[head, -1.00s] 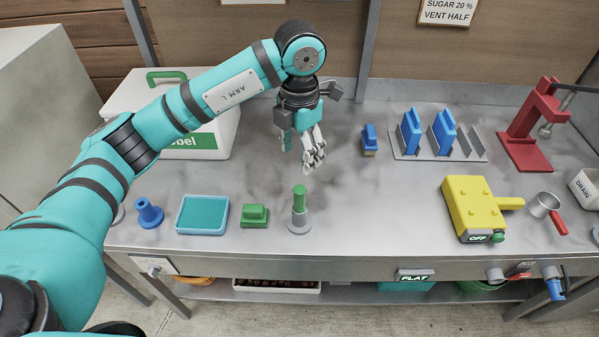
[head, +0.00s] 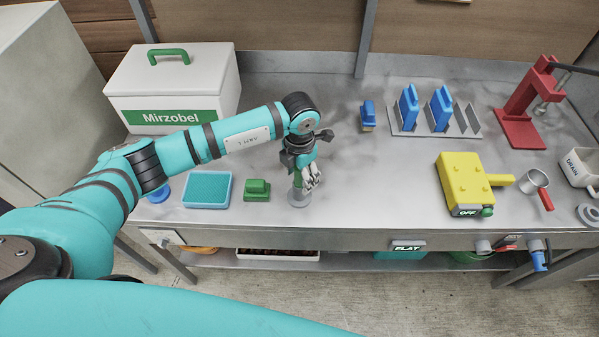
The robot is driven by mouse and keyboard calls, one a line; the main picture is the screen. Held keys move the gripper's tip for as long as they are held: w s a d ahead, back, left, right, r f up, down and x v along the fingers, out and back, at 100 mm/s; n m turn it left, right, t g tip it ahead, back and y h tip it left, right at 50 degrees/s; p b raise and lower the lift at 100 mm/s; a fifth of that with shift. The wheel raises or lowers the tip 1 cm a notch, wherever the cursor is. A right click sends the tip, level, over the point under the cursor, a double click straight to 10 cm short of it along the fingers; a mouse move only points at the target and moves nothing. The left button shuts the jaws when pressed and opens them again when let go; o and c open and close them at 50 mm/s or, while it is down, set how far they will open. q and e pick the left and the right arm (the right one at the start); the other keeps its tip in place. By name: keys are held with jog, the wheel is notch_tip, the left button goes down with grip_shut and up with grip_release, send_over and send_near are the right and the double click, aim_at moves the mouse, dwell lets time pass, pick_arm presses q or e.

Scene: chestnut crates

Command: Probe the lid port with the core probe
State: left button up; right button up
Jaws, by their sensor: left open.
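My left gripper (head: 307,181) points down right at the green-handled tool (head: 298,180), which stands upright in a round grey base (head: 299,198) near the table's front edge. I take this tool for the core probe. The fingers are open and overlap the handle in the picture, hiding much of it; I cannot tell whether they touch it. A white box (head: 196,80) with a lid, a green handle and a green "Mirzobel" label stands at the back left. No lid port can be made out. My right gripper is not in view.
A blue tray (head: 207,189) and a green block (head: 257,189) lie left of the tool. A blue brush-like item (head: 368,115), a rack with blue pieces (head: 437,131), a red stand (head: 523,115) and a yellow device (head: 465,185) are to the right. The middle of the table is clear.

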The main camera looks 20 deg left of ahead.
pick_arm(q)
jog(key=shift+f, duration=0.15)
jog(key=shift+c, duration=0.3)
grip_shut()
jog(key=c, duration=0.6)
grip_release()
jog(key=shift+c, duration=0.2)
grip_shut()
jog(key=shift+r, duration=0.65)
jog(key=shift+c, duration=0.4)
grip_release()
grip_shut()
